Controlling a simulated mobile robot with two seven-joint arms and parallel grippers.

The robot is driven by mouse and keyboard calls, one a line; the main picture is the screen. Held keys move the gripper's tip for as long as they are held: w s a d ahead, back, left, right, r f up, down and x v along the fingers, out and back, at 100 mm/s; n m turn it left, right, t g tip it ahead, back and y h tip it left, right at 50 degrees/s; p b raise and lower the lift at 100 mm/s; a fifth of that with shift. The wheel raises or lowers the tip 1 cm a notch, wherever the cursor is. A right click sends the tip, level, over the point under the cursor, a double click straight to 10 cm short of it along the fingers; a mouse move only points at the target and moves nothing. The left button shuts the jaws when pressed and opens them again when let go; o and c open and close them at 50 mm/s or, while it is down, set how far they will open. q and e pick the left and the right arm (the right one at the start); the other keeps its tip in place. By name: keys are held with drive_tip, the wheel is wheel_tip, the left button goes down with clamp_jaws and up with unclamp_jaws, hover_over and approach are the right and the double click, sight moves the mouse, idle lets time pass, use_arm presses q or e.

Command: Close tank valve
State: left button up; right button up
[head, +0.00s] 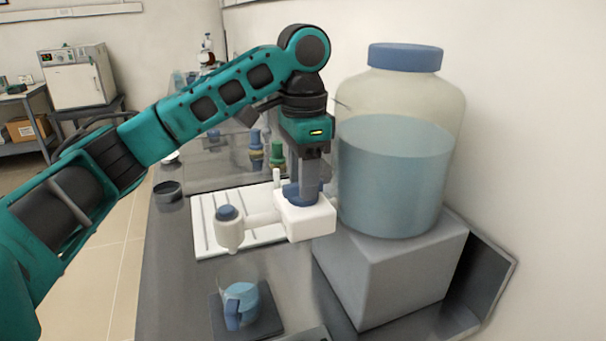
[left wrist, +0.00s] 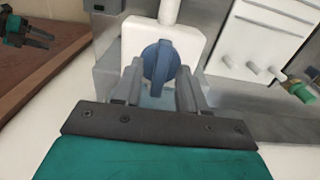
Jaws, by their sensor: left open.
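The tank (head: 395,175) is a large clear jar with a blue lid, more than half full of bluish liquid. In front of it is the white valve body (head: 308,222) with a blue knob (head: 298,194). My left gripper (head: 311,186) points down at the knob. In the left wrist view the blue knob (left wrist: 160,66) lies between the spread fingers of my left gripper (left wrist: 159,74), its ridge upright in the picture. I cannot tell whether either finger touches it. A teal and black gripper, seemingly my right one (left wrist: 32,32), shows small at the upper left.
A clear cup (head: 242,303) with blue liquid stands on a dark pad (head: 268,324) below the blue-capped white spout (head: 229,225). A grey block (head: 400,275) carries the tank. A white rack (head: 205,222) and a dark dish (head: 168,190) lie behind on the bench.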

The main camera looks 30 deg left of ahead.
use_arm(q)
drive_tip(key=shift+c, duration=0.2)
clamp_jaws()
drive_tip(key=shift+n, duration=0.4)
drive_tip(key=n, duration=0.3)
drive_tip(key=shift+n, duration=0.3)
drive_tip(key=n, duration=0.4)
drive_tip(key=shift+n, duration=0.3)
drive_tip(key=n, duration=0.4)
drive_tip(key=shift+n, duration=2.5)
